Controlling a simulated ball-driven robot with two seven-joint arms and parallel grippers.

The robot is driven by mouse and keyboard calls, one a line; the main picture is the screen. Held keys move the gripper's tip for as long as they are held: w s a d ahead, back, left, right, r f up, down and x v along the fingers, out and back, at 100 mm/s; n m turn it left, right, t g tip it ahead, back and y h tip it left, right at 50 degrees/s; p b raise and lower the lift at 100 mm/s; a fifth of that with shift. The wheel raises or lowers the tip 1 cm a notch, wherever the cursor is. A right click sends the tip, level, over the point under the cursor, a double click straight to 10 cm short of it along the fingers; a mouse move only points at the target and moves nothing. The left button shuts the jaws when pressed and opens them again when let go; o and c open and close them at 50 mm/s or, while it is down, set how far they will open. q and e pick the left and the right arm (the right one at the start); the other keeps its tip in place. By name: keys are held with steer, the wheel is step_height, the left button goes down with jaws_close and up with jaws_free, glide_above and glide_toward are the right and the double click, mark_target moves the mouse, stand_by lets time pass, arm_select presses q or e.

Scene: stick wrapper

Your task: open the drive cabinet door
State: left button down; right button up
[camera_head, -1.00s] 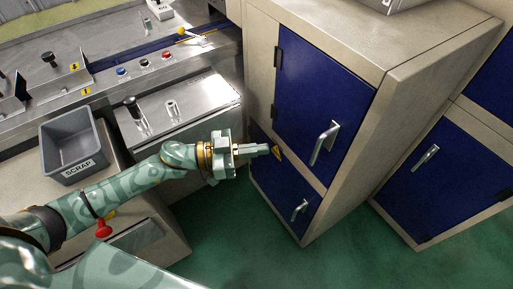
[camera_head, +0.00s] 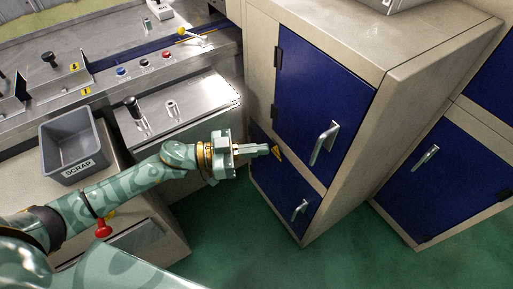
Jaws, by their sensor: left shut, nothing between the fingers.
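The cabinet (camera_head: 352,145) is beige with blue doors and stands right of centre. Its large upper blue door (camera_head: 312,95) is closed, with a silver bar handle (camera_head: 325,143) near its lower right and hinges on its left edge. A smaller blue door (camera_head: 283,178) below is closed and has a silver handle (camera_head: 299,209) and a yellow warning triangle (camera_head: 277,153). The frames do not tell which of these is the drive cabinet door. My left gripper (camera_head: 264,150) is shut and empty, pointing right, in front of the lower door's upper left. My right gripper is not in view.
A machine bench with buttons (camera_head: 144,63) runs along the upper left. A grey SCRAP bin (camera_head: 69,148) sits on a beige unit at left. Another blue-doored cabinet (camera_head: 440,175) stands at right. Green floor (camera_head: 225,225) is clear before the cabinet.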

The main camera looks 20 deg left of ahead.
arm_select(q)
steer(key=c, duration=1.5)
jaws_free()
steer(key=v, duration=0.7)
steer(key=shift+s+a+p, duration=0.1)
steer(key=shift+a+p, duration=0.2)
steer(key=shift+p, duration=0.05)
